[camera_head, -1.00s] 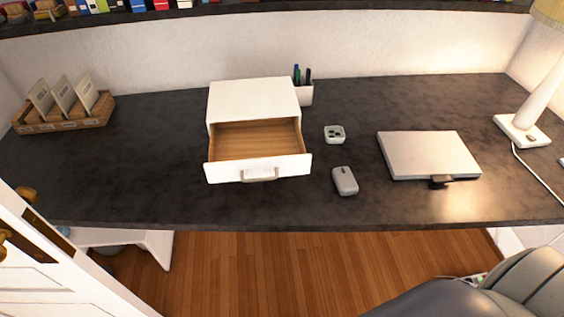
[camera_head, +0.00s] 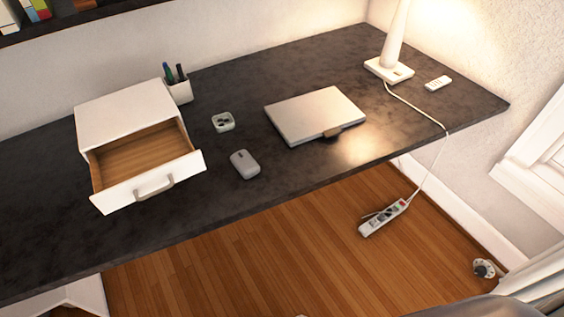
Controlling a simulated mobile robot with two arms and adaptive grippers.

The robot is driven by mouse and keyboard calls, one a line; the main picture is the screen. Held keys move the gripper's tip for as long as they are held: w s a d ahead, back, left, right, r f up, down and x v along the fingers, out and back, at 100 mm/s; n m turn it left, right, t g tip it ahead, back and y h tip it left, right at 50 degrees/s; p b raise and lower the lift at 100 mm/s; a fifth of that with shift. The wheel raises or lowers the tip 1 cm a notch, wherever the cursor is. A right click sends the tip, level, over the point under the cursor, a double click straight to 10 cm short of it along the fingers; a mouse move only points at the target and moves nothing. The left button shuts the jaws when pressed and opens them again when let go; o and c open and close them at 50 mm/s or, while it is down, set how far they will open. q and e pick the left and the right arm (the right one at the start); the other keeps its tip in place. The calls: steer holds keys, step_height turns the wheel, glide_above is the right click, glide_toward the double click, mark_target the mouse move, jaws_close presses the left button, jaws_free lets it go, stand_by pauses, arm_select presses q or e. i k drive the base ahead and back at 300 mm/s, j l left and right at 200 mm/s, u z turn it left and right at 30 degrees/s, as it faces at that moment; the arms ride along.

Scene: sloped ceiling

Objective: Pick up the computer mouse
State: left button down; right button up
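A grey computer mouse (camera_head: 244,164) lies on the dark desk (camera_head: 205,210), near its front edge. It sits between the white drawer box on its left and the closed laptop on its right. Neither of my grippers shows in the head view, so I cannot see how they stand relative to the mouse.
The white box (camera_head: 120,110) has its drawer open and empty. A power strip (camera_head: 384,217) lies on the floor.

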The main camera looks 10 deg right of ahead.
mark_target(247, 166)
steer(key=i+l, duration=0.15)
steer(key=l, duration=0.2)
steer(key=i+l+u, duration=0.1)
steer(key=l, duration=0.25)
steer(key=i+l+u, duration=0.1)
steer(key=l, duration=0.3)
steer(key=i, duration=0.1)
